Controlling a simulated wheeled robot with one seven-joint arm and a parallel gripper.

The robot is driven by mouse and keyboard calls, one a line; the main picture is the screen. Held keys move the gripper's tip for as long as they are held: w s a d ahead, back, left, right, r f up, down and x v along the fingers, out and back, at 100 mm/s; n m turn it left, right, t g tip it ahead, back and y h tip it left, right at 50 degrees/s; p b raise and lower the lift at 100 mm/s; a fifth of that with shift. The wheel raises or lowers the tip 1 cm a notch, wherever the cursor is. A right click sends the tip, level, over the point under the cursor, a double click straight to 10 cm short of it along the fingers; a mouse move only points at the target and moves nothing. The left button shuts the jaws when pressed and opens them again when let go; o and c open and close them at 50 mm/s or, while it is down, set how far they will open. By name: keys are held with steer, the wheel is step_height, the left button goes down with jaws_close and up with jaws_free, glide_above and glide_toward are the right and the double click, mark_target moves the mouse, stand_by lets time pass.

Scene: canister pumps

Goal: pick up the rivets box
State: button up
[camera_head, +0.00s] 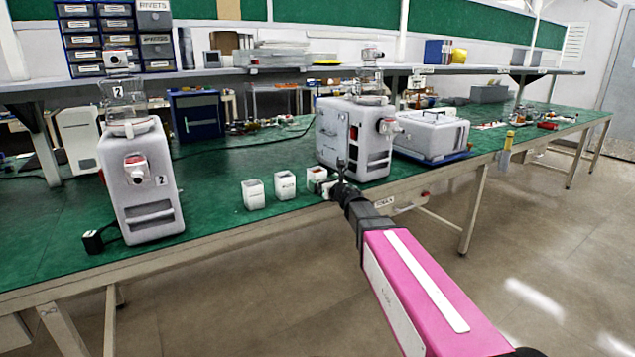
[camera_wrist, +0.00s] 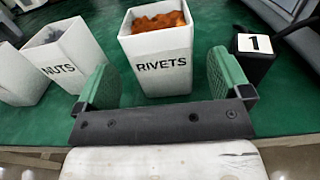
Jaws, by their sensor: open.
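The rivets box (camera_wrist: 158,72) is a white, open-topped box with a RIVETS label and orange-brown contents. It stands upright on the green bench in the middle of the wrist view. In the head view it is the rightmost of three small white boxes (camera_head: 316,174), partly hidden by my gripper (camera_head: 335,183). In the wrist view my gripper (camera_wrist: 163,84) is open, with one green finger to the left and one to the right of the box's lower front. The box stands ahead of my palm; I cannot tell whether a finger touches it.
The nuts box (camera_wrist: 72,58) stands close on the left, with another white box (camera_wrist: 18,75) beyond it. A black block labelled 1 (camera_wrist: 254,55) is close on the right. A white pump (camera_head: 353,135) stands behind; another pump (camera_head: 140,185) is far left.

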steer(key=x, duration=0.5)
steer(key=shift+r, duration=0.2)
steer(key=shift+c, duration=0.4)
steer(key=c, duration=1.1)
